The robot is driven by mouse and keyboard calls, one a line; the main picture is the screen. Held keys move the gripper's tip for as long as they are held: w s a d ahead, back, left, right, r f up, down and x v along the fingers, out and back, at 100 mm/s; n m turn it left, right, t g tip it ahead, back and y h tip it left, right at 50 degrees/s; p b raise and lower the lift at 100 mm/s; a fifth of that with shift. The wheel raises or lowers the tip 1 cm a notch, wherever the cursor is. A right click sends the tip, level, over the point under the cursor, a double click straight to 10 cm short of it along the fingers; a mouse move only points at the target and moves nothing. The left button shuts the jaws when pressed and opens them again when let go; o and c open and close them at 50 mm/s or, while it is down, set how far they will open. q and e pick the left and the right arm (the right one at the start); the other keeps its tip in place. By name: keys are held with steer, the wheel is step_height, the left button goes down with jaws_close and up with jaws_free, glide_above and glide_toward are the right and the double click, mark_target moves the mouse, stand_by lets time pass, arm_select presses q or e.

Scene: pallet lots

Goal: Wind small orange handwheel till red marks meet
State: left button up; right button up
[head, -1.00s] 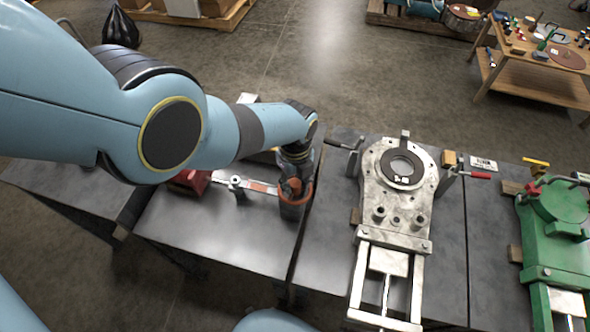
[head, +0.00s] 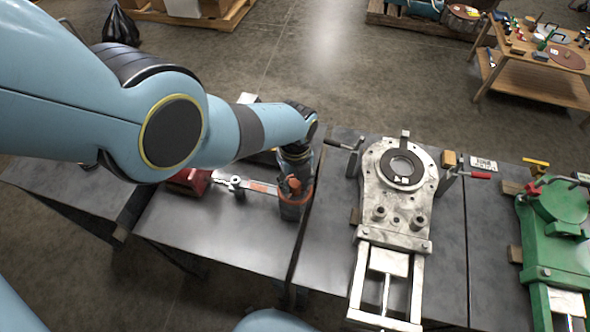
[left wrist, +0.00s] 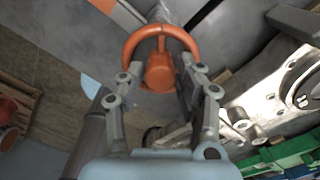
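The small orange handwheel (head: 296,208) is at the right edge of the left dark table. In the left wrist view its rim (left wrist: 160,32) arches beyond an orange central part (left wrist: 158,74). My left gripper (head: 294,168) points down over the wheel. In the left wrist view its fingers (left wrist: 162,72) lie on either side of the central part. They are apart, but whether they press on it is unclear. I cannot make out red marks meeting. My right gripper is out of view.
A grey metal fixture (head: 420,216) with a round flange stands just right of the wheel. A green fixture (head: 548,235) is further right. A pale bar (head: 232,182) and a red block (head: 188,181) lie left of the wheel. The left table's front is clear.

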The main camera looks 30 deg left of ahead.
mark_target(295, 183)
arm_select(q)
steer(key=shift+o, duration=1.2)
steer(key=shift+w+r, duration=0.15)
steer(key=shift+r, duration=0.55)
step_height(295, 183, up, 11)
steer(key=shift+f, duration=0.2)
